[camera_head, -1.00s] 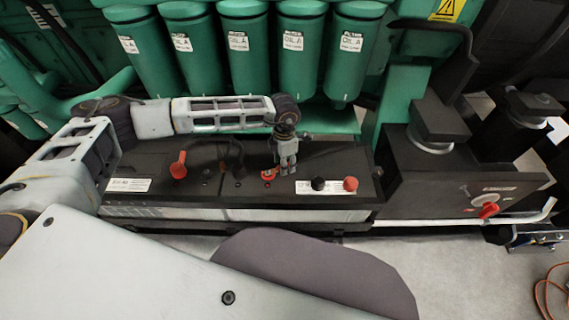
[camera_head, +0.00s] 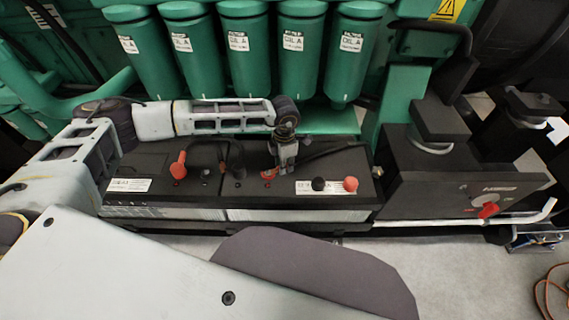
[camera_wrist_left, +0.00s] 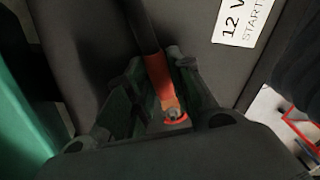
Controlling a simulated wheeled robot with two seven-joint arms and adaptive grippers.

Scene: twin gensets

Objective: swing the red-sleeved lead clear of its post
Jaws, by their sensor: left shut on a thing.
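My left gripper (camera_head: 284,168) points down over the right-hand black battery, with its fingers shut on the red-sleeved lead. In the left wrist view the lead's red sleeve (camera_wrist_left: 161,80) runs between the fingers (camera_wrist_left: 158,95), with black cable beyond it. A metal post (camera_wrist_left: 174,113) shows at the sleeve's near end, with a red ring (camera_wrist_left: 177,121) at its base. I cannot tell whether the lead's end still sits on the post. In the head view the red ring (camera_head: 268,174) shows just left of the fingers. My right gripper is not in view.
A red-capped terminal (camera_head: 178,164) with a black looped cable (camera_head: 212,143) stands on the left battery. Green oil cylinders (camera_head: 247,50) rise behind; a black box with a red switch (camera_head: 488,210) stands right.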

